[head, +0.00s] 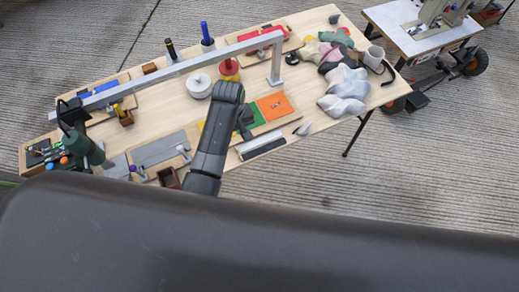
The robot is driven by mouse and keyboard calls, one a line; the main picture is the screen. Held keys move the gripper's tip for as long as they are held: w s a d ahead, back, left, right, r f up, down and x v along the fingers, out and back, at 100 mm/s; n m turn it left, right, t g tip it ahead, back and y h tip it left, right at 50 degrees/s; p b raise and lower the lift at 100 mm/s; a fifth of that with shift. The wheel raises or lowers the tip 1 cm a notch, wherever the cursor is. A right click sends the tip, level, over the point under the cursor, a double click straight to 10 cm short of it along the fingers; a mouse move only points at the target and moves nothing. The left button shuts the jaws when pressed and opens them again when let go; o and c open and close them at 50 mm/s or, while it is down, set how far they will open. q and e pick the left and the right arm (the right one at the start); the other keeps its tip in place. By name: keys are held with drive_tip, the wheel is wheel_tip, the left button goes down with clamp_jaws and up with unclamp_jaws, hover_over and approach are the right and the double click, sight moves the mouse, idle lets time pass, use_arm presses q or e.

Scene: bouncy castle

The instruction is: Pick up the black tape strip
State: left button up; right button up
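A dark, narrow strip (264,149) lies near the front edge of the wooden table, beside a grey bar; it looks like the black tape strip, but it is too small to be sure. My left arm reaches up over the table's front edge and bends down, with the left gripper (245,124) above the green and orange sheets. The gripper is a little up and left of the strip, apart from it. Its fingers are too small and dark to read. My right gripper is not in view.
The wooden table (313,100) is crowded. A metal rail (185,68) runs above its back half. White and red spools stand behind my arm. Grey crumpled fabric (344,90) lies at the right. A dark green tool (82,145) stands at the left.

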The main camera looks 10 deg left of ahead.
use_arm(q)
hover_over(240, 156)
wheel_tip(240, 156, down, 12)
drive_tip(key=shift+s+d, duration=0.15)
wheel_tip(240, 156, down, 5)
drive_tip(key=b, duration=0.5)
drive_tip(key=shift+f+b, duration=0.2)
drive_tip(key=shift+b, duration=0.1)
drive_tip(key=shift+r, duration=0.1)
clamp_jaws()
